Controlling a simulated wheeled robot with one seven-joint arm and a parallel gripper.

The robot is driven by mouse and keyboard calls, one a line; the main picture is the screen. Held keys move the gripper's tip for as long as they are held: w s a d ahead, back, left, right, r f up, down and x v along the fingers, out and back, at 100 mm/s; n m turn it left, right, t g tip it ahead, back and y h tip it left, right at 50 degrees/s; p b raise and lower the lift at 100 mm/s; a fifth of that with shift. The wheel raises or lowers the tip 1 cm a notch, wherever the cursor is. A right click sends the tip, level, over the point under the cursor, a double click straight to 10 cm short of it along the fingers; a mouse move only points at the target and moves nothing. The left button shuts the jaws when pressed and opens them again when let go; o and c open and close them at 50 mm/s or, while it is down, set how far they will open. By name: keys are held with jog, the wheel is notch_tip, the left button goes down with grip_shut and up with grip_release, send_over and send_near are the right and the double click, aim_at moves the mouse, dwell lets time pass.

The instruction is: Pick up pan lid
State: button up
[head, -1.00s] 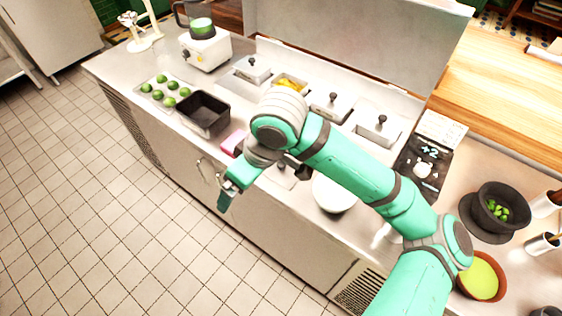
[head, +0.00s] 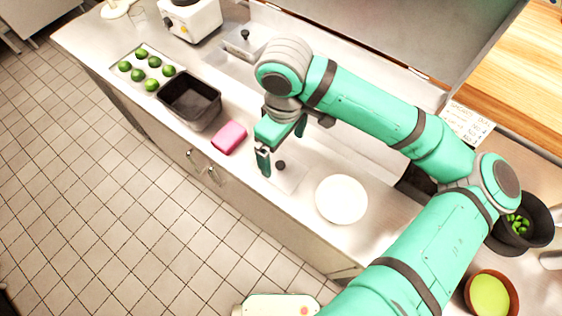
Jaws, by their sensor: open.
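A flat, pale metal pan lid (head: 288,180) with a small dark knob (head: 280,165) lies on the steel counter, between a pink block and a white round bowl or plate. My gripper (head: 282,147) is open and empty, pointing down over the counter just behind the knob in the head view. One finger is close to the knob's left; the other is farther back on the right. Part of the lid is hard to tell from the counter. Another lid with a dark knob (head: 245,36) sits at the back, and my arm hides the pans beside it.
The pink block (head: 229,137) and a black empty pan (head: 190,101) are to the left, with limes on a tray (head: 122,66) beyond. The white bowl or plate (head: 341,199) is close on the right. The counter's front edge is near. A green-filled bowl (head: 490,294) stands far right.

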aim_at(280, 164)
jog(key=shift+s+a+f, duration=0.1)
jog(key=shift+f, duration=1.15)
jog(key=shift+s+a+f, duration=0.1)
jog(key=shift+a+f, duration=0.05)
jog(key=shift+f, duration=1.05)
jog(key=shift+s+a+f, duration=0.1)
jog(key=shift+f, duration=1.15)
jog(key=c, duration=1.2)
